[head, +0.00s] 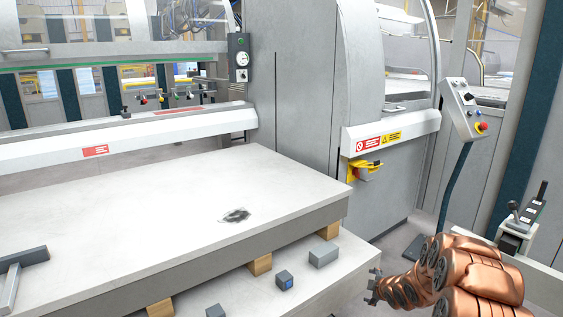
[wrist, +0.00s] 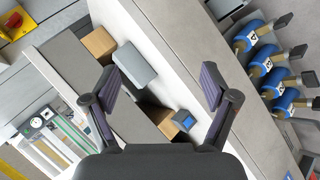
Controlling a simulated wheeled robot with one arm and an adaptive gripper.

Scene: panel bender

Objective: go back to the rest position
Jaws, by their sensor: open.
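My gripper (head: 374,287) is at the lower right in the head view, at the end of my copper-coloured arm, beside the right end of the lower ledge. In the wrist view my gripper (wrist: 161,71) has its two dark fingers wide apart, with nothing held between them. Beyond the fingers, a grey block (wrist: 133,65) and a small dark block with a blue face (wrist: 184,119) lie on the pale ledge. The same grey block (head: 323,255) and blue-faced block (head: 284,280) show in the head view, apart from my gripper.
A thick pale slab (head: 180,210) rests on wooden spacers (head: 260,265) above the lower ledge. Another grey block (head: 215,311) lies at the front. A control box (head: 465,108) stands on a post at right. Several blue-bodied tools (wrist: 262,66) line the wrist view's right side.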

